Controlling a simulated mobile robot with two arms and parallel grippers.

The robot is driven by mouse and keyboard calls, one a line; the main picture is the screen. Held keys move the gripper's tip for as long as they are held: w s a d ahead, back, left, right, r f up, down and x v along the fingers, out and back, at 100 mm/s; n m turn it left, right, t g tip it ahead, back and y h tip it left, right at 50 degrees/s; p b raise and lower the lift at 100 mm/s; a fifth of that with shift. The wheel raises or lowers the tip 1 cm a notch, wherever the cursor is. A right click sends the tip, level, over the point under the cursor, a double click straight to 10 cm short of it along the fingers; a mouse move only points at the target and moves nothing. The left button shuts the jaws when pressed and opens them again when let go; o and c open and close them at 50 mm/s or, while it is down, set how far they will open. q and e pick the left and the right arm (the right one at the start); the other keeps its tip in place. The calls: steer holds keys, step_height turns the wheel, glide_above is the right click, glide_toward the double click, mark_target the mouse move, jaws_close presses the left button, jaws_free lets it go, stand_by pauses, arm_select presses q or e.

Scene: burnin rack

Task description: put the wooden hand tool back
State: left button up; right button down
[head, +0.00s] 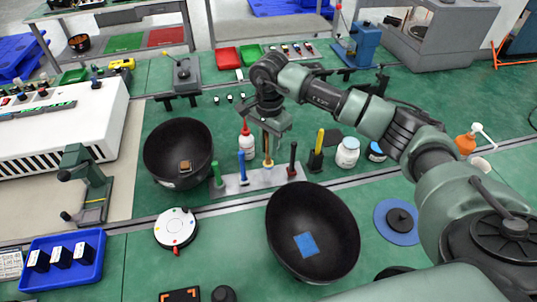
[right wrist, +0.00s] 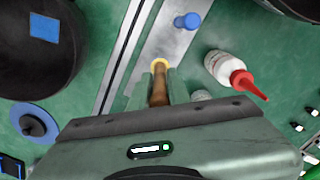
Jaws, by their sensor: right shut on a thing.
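The wooden hand tool (head: 268,150) is brown and upright, with a yellow ring at its lower end. My right gripper (head: 268,134) comes down on it from above and is shut on it. In the right wrist view the tool (right wrist: 160,88) sits between the two fingers (right wrist: 159,82), and its yellow end lies over the grey rack strip (right wrist: 172,42). I cannot tell whether the wooden tool is fully seated. My left gripper is not in view.
A white bottle with a red tip (head: 247,145) stands just behind the rack. Black bowls stand to the left (head: 160,135) and in front (head: 335,215). A yellow-handled tool in a black stand (head: 318,150) and a white jar (head: 347,153) are to the right.

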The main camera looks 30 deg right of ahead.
mark_target(268, 160)
steer(key=shift+f, duration=0.55)
step_height(268, 160, down, 4)
steer(key=shift+r+p, duration=0.25)
steer(key=shift+p, duration=0.25)
steer(key=shift+f, duration=0.25)
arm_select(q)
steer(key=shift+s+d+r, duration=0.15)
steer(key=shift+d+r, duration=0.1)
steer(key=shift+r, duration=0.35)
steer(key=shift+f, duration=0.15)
arm_select(e)
steer(key=shift+f+b, duration=0.2)
steer(key=shift+b, duration=0.1)
steer(key=c, duration=1.3)
jaws_free()
steer(key=shift+c, duration=0.2)
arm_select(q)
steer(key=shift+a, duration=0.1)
arm_select(e)
steer(key=shift+r, duration=0.1)
